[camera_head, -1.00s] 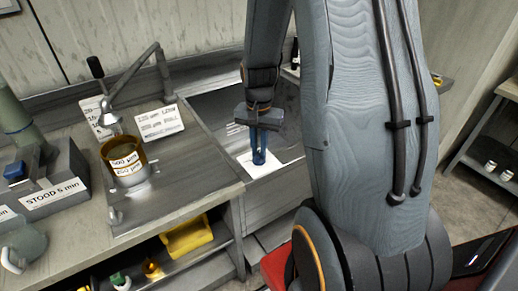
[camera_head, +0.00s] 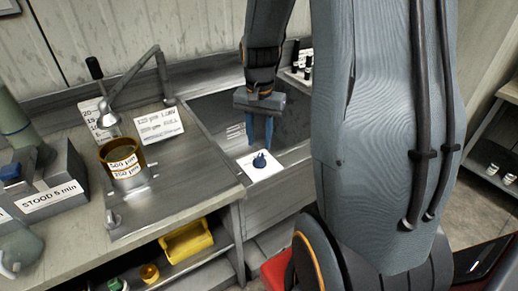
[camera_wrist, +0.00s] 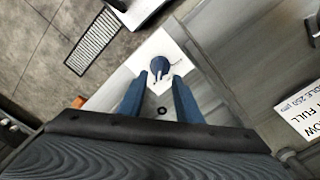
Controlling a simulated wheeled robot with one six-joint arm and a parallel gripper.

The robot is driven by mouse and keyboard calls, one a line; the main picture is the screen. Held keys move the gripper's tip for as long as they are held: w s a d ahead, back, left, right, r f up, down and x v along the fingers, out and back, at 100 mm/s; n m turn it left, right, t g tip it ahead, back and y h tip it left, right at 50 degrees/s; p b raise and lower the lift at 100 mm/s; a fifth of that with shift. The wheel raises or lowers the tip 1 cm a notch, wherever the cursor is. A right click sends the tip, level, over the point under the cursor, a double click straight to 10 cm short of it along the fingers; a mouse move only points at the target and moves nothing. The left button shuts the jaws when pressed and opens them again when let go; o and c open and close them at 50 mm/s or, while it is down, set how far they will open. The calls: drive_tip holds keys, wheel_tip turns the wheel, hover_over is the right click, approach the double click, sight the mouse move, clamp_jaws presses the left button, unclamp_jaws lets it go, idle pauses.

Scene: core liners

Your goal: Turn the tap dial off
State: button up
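A blue tap dial (camera_head: 261,160) with a raised grip sits on a white square plate (camera_head: 266,174) on the sloped metal panel right of the counter. The dial also shows in the wrist view (camera_wrist: 160,66), ahead of my fingertips, with small dark marks beside it that I cannot read. My gripper (camera_head: 260,144) is above the dial, its two blue fingers apart and empty. In the wrist view the fingers (camera_wrist: 161,80) point towards the dial with a clear gap between them. Which setting the dial points to is too small to tell.
A bent metal spout (camera_head: 135,78) stands behind an amber-banded sieve stack (camera_head: 122,160) on the counter. A lettered card (camera_head: 160,124) stands beside it. Small dark bottles (camera_head: 306,68) stand behind my arm. A yellow bin (camera_head: 187,243) is on the shelf below.

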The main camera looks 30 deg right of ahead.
drive_tip(key=shift+r, duration=1.25)
drive_tip(key=s+a+f+n+b, duration=0.1)
drive_tip(key=s+a+f+n, duration=0.1)
drive_tip(key=s+a+n, duration=0.2)
drive_tip(key=s+a+f+n+t+b, duration=0.1)
drive_tip(key=s+a+f+n+b, duration=0.1)
drive_tip(key=a+n, duration=0.3)
drive_tip(key=s+a, duration=0.1)
drive_tip(key=a, duration=0.2)
drive_tip(key=shift+s+a+n, duration=0.35)
drive_tip(key=shift+s+n, duration=0.05)
